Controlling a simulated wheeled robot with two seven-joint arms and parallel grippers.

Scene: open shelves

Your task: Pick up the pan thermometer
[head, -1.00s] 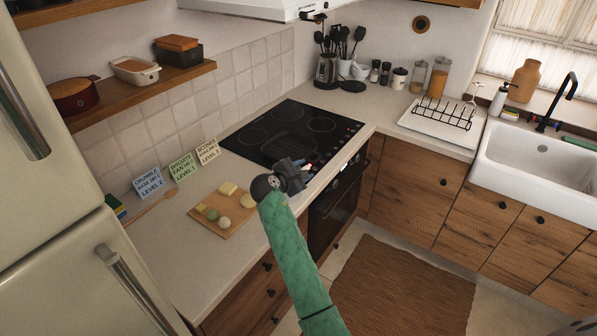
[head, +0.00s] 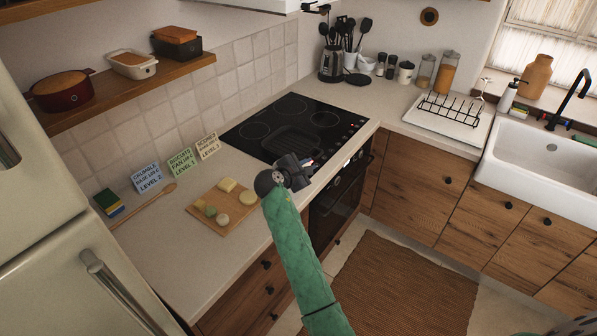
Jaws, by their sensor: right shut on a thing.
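My right gripper (head: 303,172), at the end of the green-sleeved arm, is over the counter edge at the front of the black hob. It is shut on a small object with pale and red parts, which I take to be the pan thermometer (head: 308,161). The gripper hides most of it, and its full shape is too small to make out. A dark square pan (head: 291,141) sits on the hob (head: 262,125) just behind the gripper. My left gripper is not in view.
A wooden board (head: 228,222) with several dough pieces lies left of the gripper, with label cards (head: 181,165) behind it. An oven (head: 335,205) is below the hob. A dish rack (head: 447,108) and white sink (head: 545,160) are right. The front counter left of the board is clear.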

